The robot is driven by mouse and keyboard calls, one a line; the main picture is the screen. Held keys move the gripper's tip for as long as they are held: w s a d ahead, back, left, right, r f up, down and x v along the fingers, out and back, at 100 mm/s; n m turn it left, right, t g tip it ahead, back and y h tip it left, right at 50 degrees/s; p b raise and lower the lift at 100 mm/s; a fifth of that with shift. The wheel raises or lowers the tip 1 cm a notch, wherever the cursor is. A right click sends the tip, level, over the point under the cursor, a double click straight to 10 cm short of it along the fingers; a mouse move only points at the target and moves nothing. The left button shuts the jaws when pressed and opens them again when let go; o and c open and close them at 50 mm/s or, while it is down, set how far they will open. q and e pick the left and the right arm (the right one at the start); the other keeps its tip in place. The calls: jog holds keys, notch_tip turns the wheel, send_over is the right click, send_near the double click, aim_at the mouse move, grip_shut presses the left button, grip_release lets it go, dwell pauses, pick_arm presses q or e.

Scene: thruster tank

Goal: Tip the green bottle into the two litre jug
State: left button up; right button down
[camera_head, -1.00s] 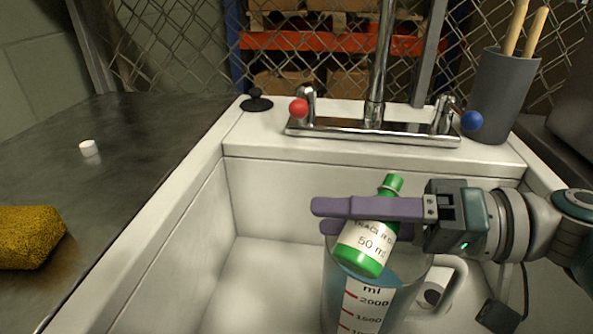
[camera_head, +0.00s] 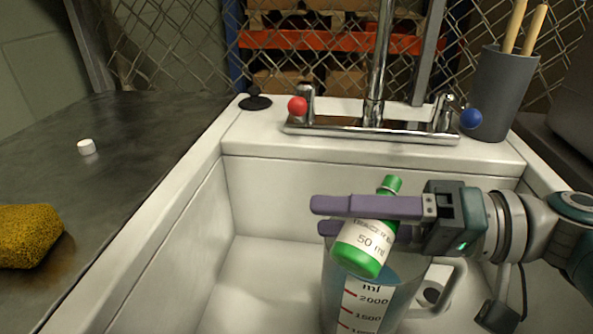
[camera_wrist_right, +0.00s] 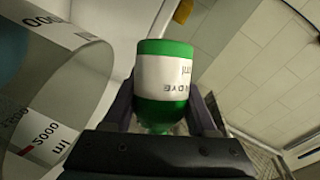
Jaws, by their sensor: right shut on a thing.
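The bottle also fills the middle of the right wrist view (camera_wrist_right: 164,80). The clear two litre jug (camera_head: 345,290) stands in the sink below, with red marks, a 2000 mark and a handle on the right. Blue-grey liquid shows inside it. The jug's wall is at the left of the right wrist view (camera_wrist_right: 75,95). My left gripper is not in view.
A white sink (camera_head: 215,220) surrounds the jug. A faucet (camera_head: 375,115) with red and blue knobs stands behind. A small white cap (camera_head: 87,147) and a yellow sponge (camera_head: 26,236) lie on the left counter. A grey holder (camera_head: 499,95) stands back right. The sink's left part is clear.

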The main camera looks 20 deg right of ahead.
dwell(0.7)
jog(key=shift+f+m, duration=0.15)
jog(key=shift+m, duration=0.25)
dwell(0.3)
jog(key=shift+s+a+r+m+y, duration=0.1)
jog(key=shift+a+r+m+y, duration=0.1)
jog(key=shift+m+y, duration=0.1)
dwell(0.6)
jog(key=shift+r+m, duration=0.15)
jog(key=shift+m, duration=0.15)
dwell(0.6)
jog(key=shift+s+a+r, duration=0.1)
jog(key=shift+r, duration=0.05)
dwell(0.6)
jog(key=shift+m+t+y, duration=0.3)
jog(key=shift+m, duration=0.2)
dwell(0.9)
dwell(0.6)
